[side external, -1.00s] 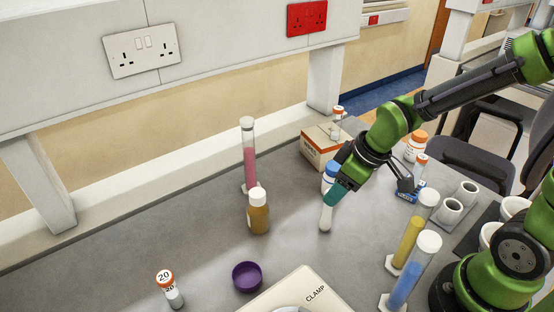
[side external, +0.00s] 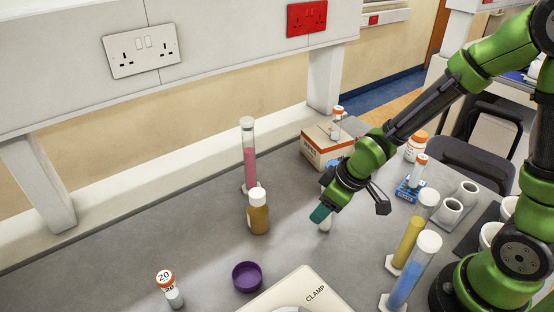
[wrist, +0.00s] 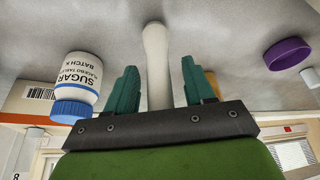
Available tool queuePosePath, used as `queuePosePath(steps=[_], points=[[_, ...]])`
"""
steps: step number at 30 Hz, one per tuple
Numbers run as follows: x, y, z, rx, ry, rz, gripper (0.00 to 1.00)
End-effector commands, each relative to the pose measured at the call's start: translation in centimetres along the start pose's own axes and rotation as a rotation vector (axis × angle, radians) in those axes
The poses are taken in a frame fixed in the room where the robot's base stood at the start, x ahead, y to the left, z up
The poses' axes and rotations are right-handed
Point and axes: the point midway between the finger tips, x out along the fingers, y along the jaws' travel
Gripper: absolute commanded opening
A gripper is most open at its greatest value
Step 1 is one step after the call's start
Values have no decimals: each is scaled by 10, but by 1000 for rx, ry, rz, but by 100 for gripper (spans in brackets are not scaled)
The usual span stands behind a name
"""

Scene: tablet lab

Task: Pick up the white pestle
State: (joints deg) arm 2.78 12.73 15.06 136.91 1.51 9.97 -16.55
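The white pestle (side external: 325,226) stands upright on the grey bench in the side view, with only its lower part showing. My gripper (side external: 320,213) is low over it, and its teal fingers hide the upper part. In the wrist view the pestle (wrist: 156,55) lies between the two teal fingers of my gripper (wrist: 160,75). The fingers are spread, with a gap on each side of the pestle, so the gripper is open around it.
A brown bottle (side external: 258,215) and a pink cylinder (side external: 249,160) stand left of my gripper. A sugar bottle (wrist: 78,85) is close by in the wrist view. Yellow (side external: 410,242) and blue (side external: 409,275) cylinders stand to the right. A purple dish (side external: 247,277) lies front left.

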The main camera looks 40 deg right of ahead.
Motion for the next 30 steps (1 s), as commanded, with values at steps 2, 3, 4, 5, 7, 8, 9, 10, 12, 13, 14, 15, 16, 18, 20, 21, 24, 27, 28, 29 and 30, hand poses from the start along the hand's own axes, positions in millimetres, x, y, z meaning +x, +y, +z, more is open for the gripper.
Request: queuePosePath(steps=[2, 3, 4, 5, 7, 8, 9, 10, 12, 13, 14, 15, 16, 18, 20, 21, 24, 27, 28, 29, 30], points=[[0, 0, 0, 0, 0, 0, 41], [0, 0, 0, 0, 0, 0, 35], [0, 0, 0, 0, 0, 0, 30], [0, 0, 0, 0, 0, 0, 26], [0, 0, 0, 0, 0, 0, 15], [0, 0, 0, 0, 0, 0, 10], [0, 0, 0, 0, 0, 0, 4], [0, 0, 0, 0, 0, 0, 0], [0, 0, 0, 0, 1, 0, 0], [0, 0, 0, 0, 1, 0, 0], [0, 0, 0, 0, 1, 0, 0], [0, 0, 0, 0, 1, 0, 0], [0, 0, 0, 0, 1, 0, 0], [-2, 0, -1, 0, 2, 1, 0], [-6, 0, -3, 0, 4, 1, 0], [-10, 1, -5, 1, 5, 2, 0], [-26, 1, -12, 1, 8, 4, 0], [-46, 1, -21, 1, 9, 4, 0], [-52, 1, -23, 0, 9, 4, 0], [-58, 1, -25, 0, 8, 4, 0], [-65, 1, -28, -1, 8, 3, 0]])
